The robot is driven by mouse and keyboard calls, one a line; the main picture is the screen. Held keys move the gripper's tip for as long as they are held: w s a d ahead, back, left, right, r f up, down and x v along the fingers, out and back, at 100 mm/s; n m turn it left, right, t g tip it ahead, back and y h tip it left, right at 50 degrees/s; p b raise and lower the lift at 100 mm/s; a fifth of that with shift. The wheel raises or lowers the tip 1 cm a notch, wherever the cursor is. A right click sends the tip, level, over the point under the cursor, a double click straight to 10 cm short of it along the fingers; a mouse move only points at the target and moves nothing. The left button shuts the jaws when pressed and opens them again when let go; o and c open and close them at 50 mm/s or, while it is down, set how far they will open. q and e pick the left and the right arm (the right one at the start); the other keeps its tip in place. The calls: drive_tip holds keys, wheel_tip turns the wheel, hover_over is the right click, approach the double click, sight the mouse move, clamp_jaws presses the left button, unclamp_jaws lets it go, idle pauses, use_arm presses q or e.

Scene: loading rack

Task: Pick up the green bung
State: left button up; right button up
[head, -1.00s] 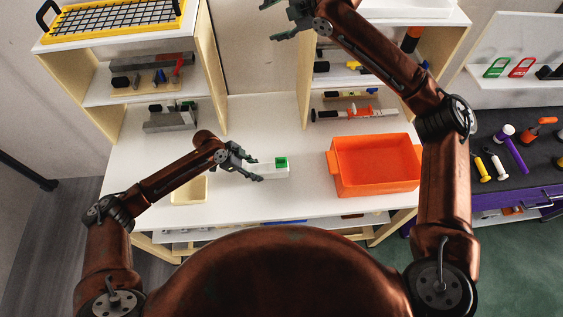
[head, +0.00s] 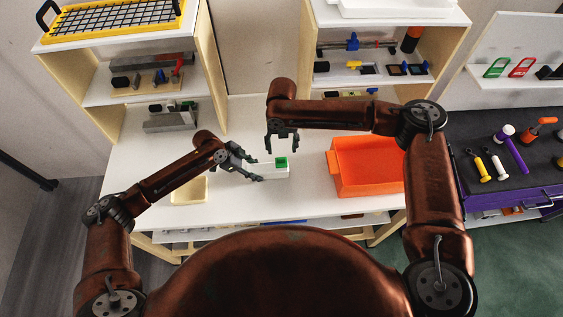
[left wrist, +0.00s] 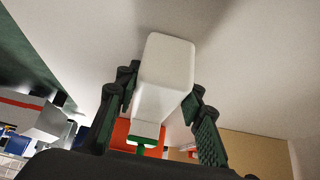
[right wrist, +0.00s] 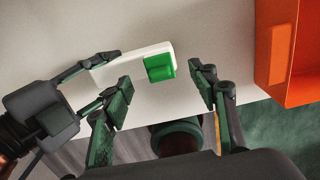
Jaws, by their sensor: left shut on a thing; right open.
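The green bung (head: 281,162) sits at the right end of a white block (head: 270,172) on the white table. In the right wrist view the bung (right wrist: 159,67) lies just beyond my right fingertips, a little left of the middle of the gap. My left gripper (head: 252,167) is shut on the white block, its fingers on either side of it; the left wrist view shows the block (left wrist: 165,75) between the fingers. My right gripper (head: 282,146) is open and empty, above and behind the bung, pointing down. I cannot tell how deep the bung sits.
An orange bin (head: 365,178) stands on the table to the right; it also shows in the right wrist view (right wrist: 281,50). Shelf units stand on both sides at the back. The table in between is mostly clear.

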sight(282, 158)
use_arm(q)
drive_tip(key=shift+f, duration=0.1)
use_arm(e)
drive_tip(key=shift+s+a+f, duration=0.1)
drive_tip(key=shift+s+f, duration=0.1)
drive_tip(key=shift+f, duration=0.85)
drive_tip(key=shift+s+f, duration=0.2)
drive_tip(key=shift+f, duration=0.85)
drive_tip(key=shift+s+a+f, duration=0.1)
drive_tip(key=shift+s+f, duration=0.1)
drive_tip(key=shift+f, duration=0.85)
drive_tip(key=shift+c, duration=0.7)
drive_tip(key=shift+d, duration=0.1)
drive_tip(key=c, duration=0.9)
wheel_tip(282, 158, up, 10)
drive_tip(key=shift+r, duration=0.1)
drive_tip(key=shift+f, duration=1.35)
